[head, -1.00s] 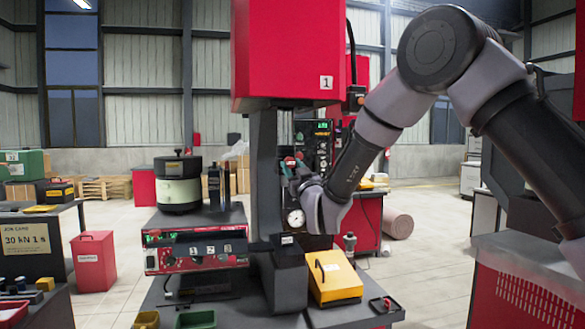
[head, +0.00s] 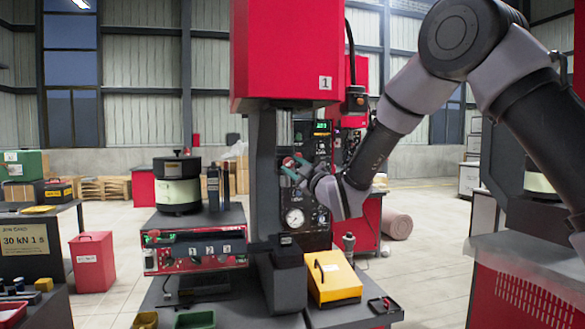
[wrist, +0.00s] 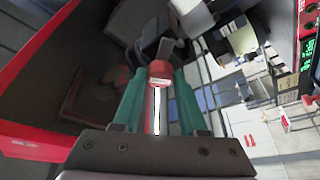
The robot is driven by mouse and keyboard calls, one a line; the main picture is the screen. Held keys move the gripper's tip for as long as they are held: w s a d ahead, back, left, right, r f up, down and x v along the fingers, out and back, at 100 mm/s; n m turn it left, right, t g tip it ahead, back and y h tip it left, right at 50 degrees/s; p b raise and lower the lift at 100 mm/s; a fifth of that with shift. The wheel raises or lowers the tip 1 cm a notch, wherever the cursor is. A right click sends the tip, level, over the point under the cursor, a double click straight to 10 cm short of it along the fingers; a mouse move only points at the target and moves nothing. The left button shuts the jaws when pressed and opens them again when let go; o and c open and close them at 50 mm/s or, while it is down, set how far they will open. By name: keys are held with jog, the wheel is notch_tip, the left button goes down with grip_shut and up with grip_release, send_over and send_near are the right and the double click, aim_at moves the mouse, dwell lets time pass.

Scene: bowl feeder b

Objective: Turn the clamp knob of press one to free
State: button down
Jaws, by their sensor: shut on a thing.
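Press one has a red head (head: 285,55) marked 1 on a dark column (head: 264,165). My gripper (head: 290,168) is at the front of the press, beside the column, with its teal fingers pointing up and left. A small red knob (wrist: 160,69) with a pale label sits between the teal fingertips in the wrist view. It looks like the clamp knob, and the fingers are shut on it. In the head view its red end (head: 287,160) barely shows at the fingertips. The knob's exact angle cannot be told.
A round gauge (head: 294,217) is on the dark panel just below my gripper. A yellow box (head: 335,279) and a dark block (head: 288,275) stand below on the bench. A red control unit (head: 195,250) is to the left. Open floor lies right of the bench.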

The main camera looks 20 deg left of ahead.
jog(key=n+g, duration=0.1)
jog(key=n, duration=0.3)
jog(key=n+g, duration=0.1)
jog(key=n, duration=0.1)
jog(key=shift+d+r+g, duration=0.1)
jog(key=shift+r+g, duration=0.2)
jog(key=n+h, duration=0.1)
jog(key=n, duration=0.1)
jog(key=n+g+h, duration=0.1)
jog(key=n, duration=0.2)
jog(key=shift+r, duration=0.15)
jog(key=shift+c, duration=2.2)
grip_release()
jog(key=v, duration=1)
jog(key=shift+s+d, duration=0.2)
jog(key=shift+d, duration=0.1)
